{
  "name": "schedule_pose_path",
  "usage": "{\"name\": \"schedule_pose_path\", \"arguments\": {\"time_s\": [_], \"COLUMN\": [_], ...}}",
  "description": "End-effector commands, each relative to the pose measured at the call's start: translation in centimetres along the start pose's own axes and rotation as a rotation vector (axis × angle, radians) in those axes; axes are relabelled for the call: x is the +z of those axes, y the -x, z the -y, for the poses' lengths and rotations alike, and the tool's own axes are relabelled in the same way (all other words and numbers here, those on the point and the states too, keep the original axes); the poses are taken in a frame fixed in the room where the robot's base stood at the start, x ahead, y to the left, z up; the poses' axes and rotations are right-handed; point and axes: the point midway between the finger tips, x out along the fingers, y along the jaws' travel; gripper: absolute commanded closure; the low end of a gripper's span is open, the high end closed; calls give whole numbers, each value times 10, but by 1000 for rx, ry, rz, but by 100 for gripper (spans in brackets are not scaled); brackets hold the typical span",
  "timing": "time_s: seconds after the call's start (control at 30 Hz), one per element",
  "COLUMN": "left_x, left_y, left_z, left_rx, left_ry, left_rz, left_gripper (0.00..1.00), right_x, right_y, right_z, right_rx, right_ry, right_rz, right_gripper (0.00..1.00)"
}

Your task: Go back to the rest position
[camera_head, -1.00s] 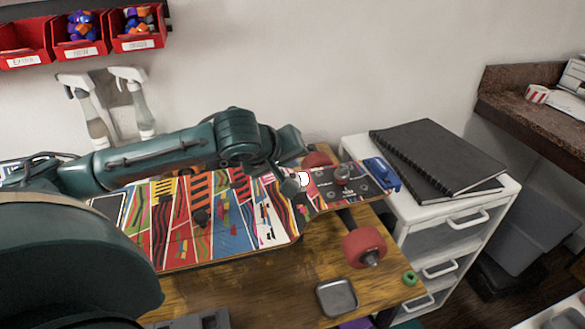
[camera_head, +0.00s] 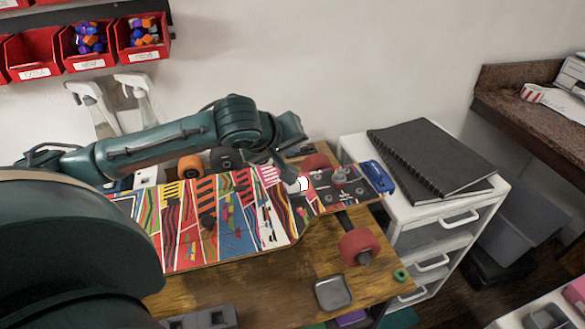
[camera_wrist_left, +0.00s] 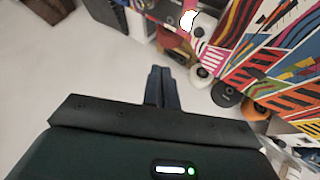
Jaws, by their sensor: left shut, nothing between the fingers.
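My left arm reaches in from the left above a colourful skateboard deck (camera_head: 235,225). My left gripper (camera_head: 287,170) hangs by the deck's far edge, near its right end. In the left wrist view the gripper's fingers (camera_wrist_left: 161,75) are together and empty. There the deck (camera_wrist_left: 265,50) lies to the upper right, apart from the fingertips. My right gripper is not in view.
The deck rests over a wooden table (camera_head: 280,290) with a red wheel (camera_head: 357,246), a small grey tray (camera_head: 333,293) and a green ring (camera_head: 401,275). A white drawer unit (camera_head: 440,235) bears black notebooks (camera_head: 430,158). Spray bottles (camera_head: 138,98) and red bins (camera_head: 88,48) are behind.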

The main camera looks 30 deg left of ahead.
Motion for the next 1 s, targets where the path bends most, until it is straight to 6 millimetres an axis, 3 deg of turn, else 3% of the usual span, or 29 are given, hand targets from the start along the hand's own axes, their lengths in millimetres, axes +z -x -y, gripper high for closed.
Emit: {"name": "schedule_pose_path", "arguments": {"time_s": [0.57,0.67,0.77,1.0], "left_x": [-2,5,34,145], "left_y": [3,1,-6,-11], "left_z": [-2,-2,-1,19], "left_rx": [0,2,9,46], "left_ry": [0,-20,-105,-464], "left_rz": [0,11,52,190], "left_gripper": [100,100,100,100], "right_x": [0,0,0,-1], "right_y": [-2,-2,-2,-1], "right_z": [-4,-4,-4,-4], "right_rx": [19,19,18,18], "right_ry": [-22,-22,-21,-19], "right_rz": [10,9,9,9], "right_gripper": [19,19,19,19]}}
